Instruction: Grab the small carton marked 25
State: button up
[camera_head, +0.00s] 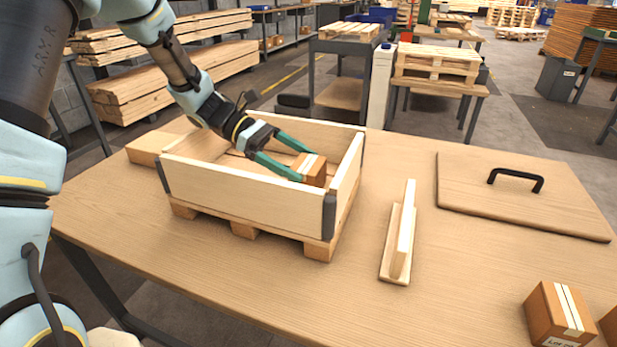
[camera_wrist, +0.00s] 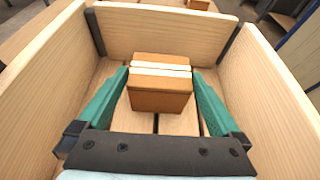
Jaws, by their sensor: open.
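A small brown carton (camera_head: 309,168) with a pale tape strip sits inside the wooden crate (camera_head: 240,197), near its right end wall. The same carton (camera_wrist: 160,84) shows in the middle of the wrist view; no number on it can be read. My gripper (camera_head: 297,162) reaches down into the crate with its green fingers open. In the wrist view one finger is on each side of the carton, with a narrow gap visible at the near part. The carton's lower part is hidden by the crate wall in the head view.
The crate stands on a small pallet on the wooden table (camera_head: 130,220). A wooden piece (camera_head: 398,240), a lid with a black handle (camera_head: 515,190) and another carton (camera_head: 559,312) lie to the right. The crate's walls rise close around my gripper.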

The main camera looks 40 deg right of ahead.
aim_at(321, 177)
jog(key=x, duration=0.5)
jog(key=shift+s+d+f, duration=0.1)
jog(key=shift+s+f, duration=0.15)
jog(key=shift+f, duration=0.1)
jog(key=shift+c, duration=0.2)
jog(key=c, duration=1.3)
